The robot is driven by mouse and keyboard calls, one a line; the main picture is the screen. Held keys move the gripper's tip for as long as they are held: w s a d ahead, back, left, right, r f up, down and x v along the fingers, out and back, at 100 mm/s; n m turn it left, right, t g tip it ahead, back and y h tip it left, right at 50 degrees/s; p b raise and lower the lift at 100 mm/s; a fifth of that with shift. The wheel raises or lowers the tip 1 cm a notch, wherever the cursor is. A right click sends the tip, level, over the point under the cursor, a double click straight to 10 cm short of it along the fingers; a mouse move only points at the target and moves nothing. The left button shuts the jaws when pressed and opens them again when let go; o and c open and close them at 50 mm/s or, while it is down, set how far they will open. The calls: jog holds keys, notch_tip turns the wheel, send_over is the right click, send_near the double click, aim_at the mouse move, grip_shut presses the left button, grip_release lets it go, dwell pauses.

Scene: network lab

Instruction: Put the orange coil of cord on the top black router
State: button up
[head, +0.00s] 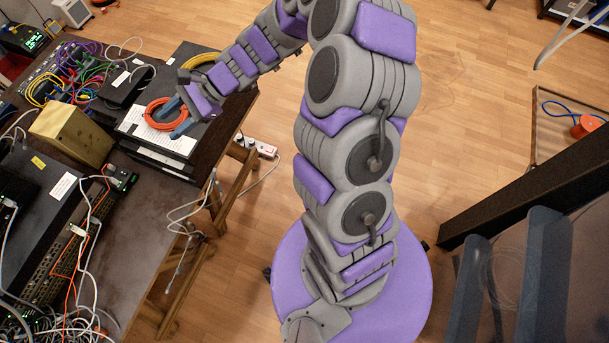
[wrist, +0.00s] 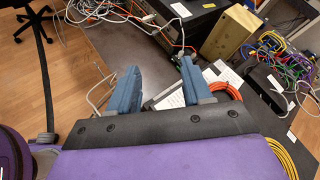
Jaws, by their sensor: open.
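The orange coil of cord (head: 150,120) lies on a flat stack of pale-topped equipment (head: 165,142) near the table's right edge. In the wrist view part of the coil (wrist: 231,91) shows beside and behind the right finger. My gripper (head: 177,117) is over the coil's right side with its blue fingers apart. In the wrist view the gripper (wrist: 158,72) has nothing clearly between its fingers. Whether a finger touches the coil I cannot tell. A small black router-like box (head: 124,87) with a white label sits just behind the coil. Which box is the top black router is unclear.
Many coloured cables (head: 75,65) crowd the table's back. A yellow coil (head: 201,61) lies near my forearm. Large black rack units (head: 35,225) with white cables fill the front left.

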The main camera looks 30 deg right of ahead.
jog(key=s+r+n+g+h, duration=0.25)
jog(key=s+n, duration=0.25)
jog(key=s, duration=0.3)
jog(key=s+r+n+g+h, duration=0.2)
jog(key=s+r+n, duration=0.2)
jog(key=s, duration=0.4)
jog(key=s+d+r+n+h, duration=0.1)
jog(key=s+d+n+h, duration=0.5)
jog(key=s+d, duration=0.8)
jog(key=s+t+h, duration=0.1)
jog(key=s+h, duration=0.1)
jog(key=shift+s+d+r+n, duration=0.2)
jog(key=shift+s+n, duration=0.1)
jog(key=shift+s, duration=0.1)
jog(key=shift+o, duration=0.5)
